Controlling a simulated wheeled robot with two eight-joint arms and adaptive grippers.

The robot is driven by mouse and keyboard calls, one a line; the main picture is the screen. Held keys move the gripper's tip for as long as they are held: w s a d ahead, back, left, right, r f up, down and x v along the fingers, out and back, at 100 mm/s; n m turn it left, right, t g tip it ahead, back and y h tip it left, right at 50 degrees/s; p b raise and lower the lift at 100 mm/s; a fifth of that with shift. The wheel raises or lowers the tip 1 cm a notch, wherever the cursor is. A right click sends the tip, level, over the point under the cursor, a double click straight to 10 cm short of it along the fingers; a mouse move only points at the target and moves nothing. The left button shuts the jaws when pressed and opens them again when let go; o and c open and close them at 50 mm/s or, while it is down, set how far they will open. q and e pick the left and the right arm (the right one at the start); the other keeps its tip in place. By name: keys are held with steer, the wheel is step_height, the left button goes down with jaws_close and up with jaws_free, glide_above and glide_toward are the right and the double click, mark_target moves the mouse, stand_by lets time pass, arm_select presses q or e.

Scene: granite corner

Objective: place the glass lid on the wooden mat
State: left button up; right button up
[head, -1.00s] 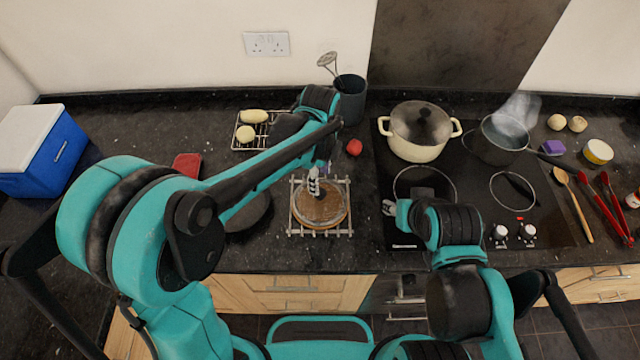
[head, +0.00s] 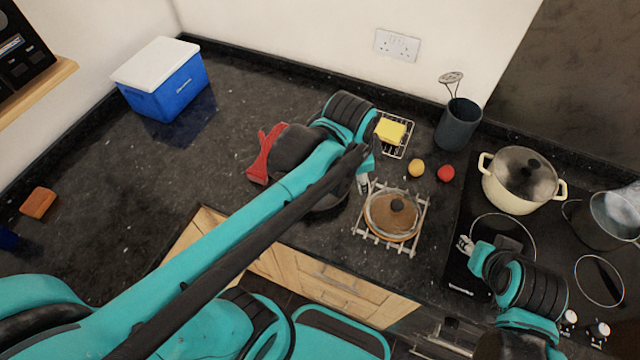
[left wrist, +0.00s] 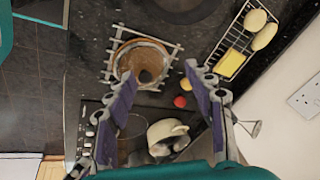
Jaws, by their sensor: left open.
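The glass lid (head: 384,208) has a rim and a dark knob. It lies on the round wooden mat (head: 390,237), whose brown wood shows through the glass, on a metal rack on the counter. The lid also shows in the left wrist view (left wrist: 128,62), lying knob up. My left gripper (head: 363,184) is open and empty, just left of the lid and apart from it. Its open fingers show in the left wrist view (left wrist: 161,72), with nothing between them. My right gripper (head: 465,244) is by the hob's left edge; its jaws are too small to judge.
A cream pot (head: 522,182) stands on the hob to the right. A wire rack (head: 406,145) with a yellow sponge, a dark utensil pot (head: 459,125), and a red ball (head: 446,173) are behind the mat.

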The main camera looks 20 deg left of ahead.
arm_select(q)
steer(key=s+a+f+n+t, duration=0.1)
steer(key=s+a+n+t, duration=0.2)
steer(key=s+a+n, duration=0.3)
steer(key=a+n, duration=0.1)
steer(key=n, duration=0.3)
steer(key=shift+s+f+n+y, duration=0.2)
steer(key=shift+n+y, duration=0.1)
steer(key=shift+n, duration=0.1)
steer(key=shift+f, duration=0.1)
step_height(320, 180, down, 10)
steer(key=b, duration=1)
steer(key=shift+f+b, duration=0.2)
steer(key=shift+b, duration=0.1)
